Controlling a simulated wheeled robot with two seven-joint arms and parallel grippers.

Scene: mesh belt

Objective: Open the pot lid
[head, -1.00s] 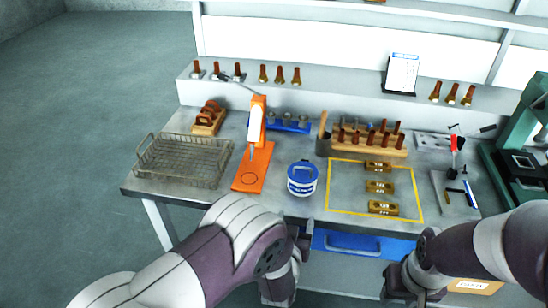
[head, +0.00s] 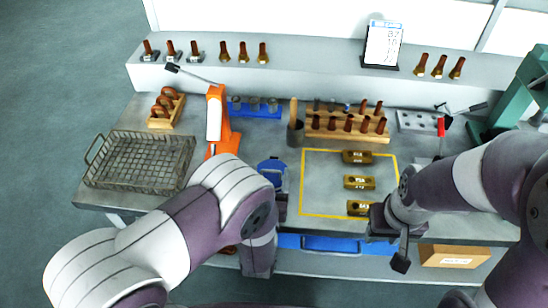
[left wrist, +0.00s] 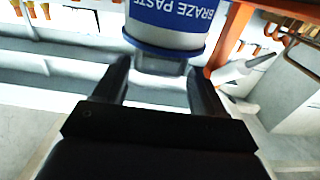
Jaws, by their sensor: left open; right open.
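The paste pot (head: 272,173) stands on the bench, its blue lid on top and its lower part partly hidden by my left arm in the head view. The left wrist view shows the pot (left wrist: 172,18) upside down, with a blue label reading BRAZE PASTE. Its blue lid rim (left wrist: 165,49) and a small grey-blue piece lie just beyond my left fingertips. My left gripper (left wrist: 158,76) is open, pointing at the lid, with no clear grip on it. My right gripper (head: 387,240) is open and empty at the bench's front edge, right of the pot.
Brass blocks (head: 358,183) lie in a yellow outline to the right. A wooden rack (head: 345,132) and dark cup (head: 296,133) stand behind.

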